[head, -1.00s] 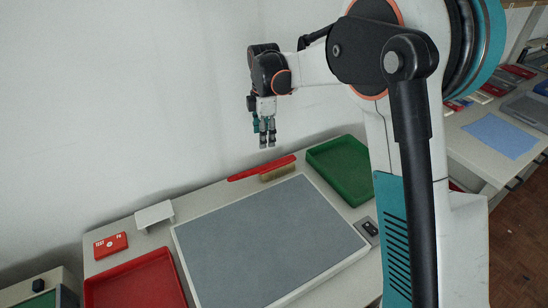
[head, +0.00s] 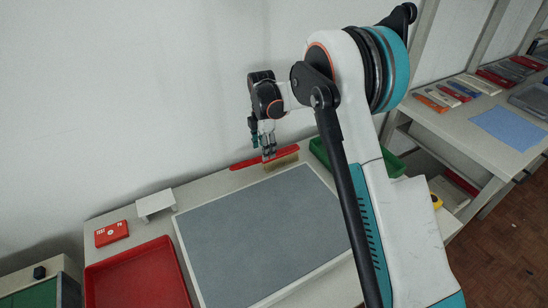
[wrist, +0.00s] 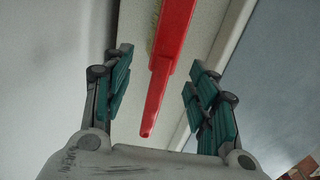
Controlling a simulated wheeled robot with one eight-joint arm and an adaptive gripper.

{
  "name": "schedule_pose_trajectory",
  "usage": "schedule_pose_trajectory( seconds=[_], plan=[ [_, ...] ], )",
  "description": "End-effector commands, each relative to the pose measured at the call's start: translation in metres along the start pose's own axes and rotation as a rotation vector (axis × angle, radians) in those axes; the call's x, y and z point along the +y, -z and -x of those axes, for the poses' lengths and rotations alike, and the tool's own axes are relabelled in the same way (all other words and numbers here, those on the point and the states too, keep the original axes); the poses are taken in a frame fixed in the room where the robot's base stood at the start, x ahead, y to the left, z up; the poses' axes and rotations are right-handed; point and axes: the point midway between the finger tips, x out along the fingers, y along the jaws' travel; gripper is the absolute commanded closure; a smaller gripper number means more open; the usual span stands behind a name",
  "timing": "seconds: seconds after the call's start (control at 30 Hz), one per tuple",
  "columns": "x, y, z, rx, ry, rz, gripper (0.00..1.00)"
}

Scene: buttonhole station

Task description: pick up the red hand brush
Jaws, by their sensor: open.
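The red hand brush (head: 280,155) lies at the back edge of the table, by the wall, with its tan bristles toward the grey mat. In the wrist view its red handle (wrist: 158,90) runs between the two teal fingers, its narrow end toward my palm. My gripper (head: 269,155) is open and points down at the brush. In the wrist view my gripper (wrist: 160,88) has a finger on each side of the handle, with gaps on both sides. My fingertips partly cover the brush in the head view.
A grey mat with a pale frame (head: 255,235) fills the table's middle. A red tray (head: 135,285), a red box (head: 111,233) and a white stand (head: 155,204) are at left. A green tray (head: 318,148) is partly hidden behind my arm. The wall is close behind the brush.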

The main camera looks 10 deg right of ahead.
Motion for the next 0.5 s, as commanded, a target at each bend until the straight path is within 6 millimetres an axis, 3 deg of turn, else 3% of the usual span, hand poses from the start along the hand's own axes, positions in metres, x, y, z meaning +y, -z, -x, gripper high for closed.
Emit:
schedule_pose_trajectory(
  seconds=[0.17, 0.5],
  plan=[
    [-0.001, -0.001, -0.010, 0.000, 0.000, -0.001, 0.47],
    [-0.004, -0.005, -0.053, 0.000, 0.000, 0.000, 0.47]
  ],
)
